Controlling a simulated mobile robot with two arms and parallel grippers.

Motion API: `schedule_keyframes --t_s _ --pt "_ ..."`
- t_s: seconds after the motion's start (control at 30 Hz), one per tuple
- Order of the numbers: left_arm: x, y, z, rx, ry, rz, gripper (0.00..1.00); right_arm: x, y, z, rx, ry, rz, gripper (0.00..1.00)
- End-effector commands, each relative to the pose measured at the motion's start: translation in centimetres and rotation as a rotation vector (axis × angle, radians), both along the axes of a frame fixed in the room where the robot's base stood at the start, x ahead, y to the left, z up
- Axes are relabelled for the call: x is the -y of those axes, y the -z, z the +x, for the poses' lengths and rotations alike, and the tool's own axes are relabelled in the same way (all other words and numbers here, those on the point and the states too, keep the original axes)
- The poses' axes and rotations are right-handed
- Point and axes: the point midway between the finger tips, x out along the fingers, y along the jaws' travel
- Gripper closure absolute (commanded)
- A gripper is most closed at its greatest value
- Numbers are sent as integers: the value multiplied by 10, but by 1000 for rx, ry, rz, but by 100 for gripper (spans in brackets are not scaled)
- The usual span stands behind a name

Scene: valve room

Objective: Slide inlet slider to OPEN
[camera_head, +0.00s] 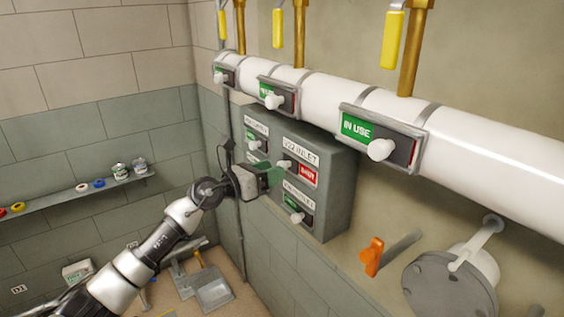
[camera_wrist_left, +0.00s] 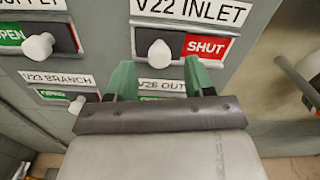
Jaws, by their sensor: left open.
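The V22 INLET slider has a white knob (camera_head: 285,164) on the grey wall box, at the left of its slot, with a red SHUT plate (camera_head: 308,176) showing to its right. In the left wrist view the white inlet knob (camera_wrist_left: 160,53) is just past the fingertips, centred between them, beside the red SHUT plate (camera_wrist_left: 206,46). My left gripper (camera_head: 272,176) is open, its green fingers apart in front of the box; it also shows in the left wrist view (camera_wrist_left: 160,72). Whether the fingers touch the knob cannot be told. My right gripper is not in view.
Neighbouring sliders crowd the box: a left one (camera_wrist_left: 38,45), V23 BRANCH (camera_wrist_left: 76,104), and one below labelled V26, partly hidden by my gripper. A white pipe (camera_head: 480,150) with IN USE sliders runs above. An orange handle (camera_head: 372,257) and round flange stand right.

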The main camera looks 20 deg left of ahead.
Motion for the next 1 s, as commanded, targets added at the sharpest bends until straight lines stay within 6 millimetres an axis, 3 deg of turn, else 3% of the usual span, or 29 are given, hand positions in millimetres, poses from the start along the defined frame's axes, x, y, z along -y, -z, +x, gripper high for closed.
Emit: schedule_keyframes --t_s 0.23,0.6,0.93,1.0 --pt "19 0 24 -1 1 -2 47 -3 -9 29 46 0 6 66" --pt "22 1 28 -1 0 0 49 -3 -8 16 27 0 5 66" --pt "22 1 28 -1 0 -1 99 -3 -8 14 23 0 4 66" --pt "22 1 28 -1 0 -1 100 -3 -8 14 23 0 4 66"
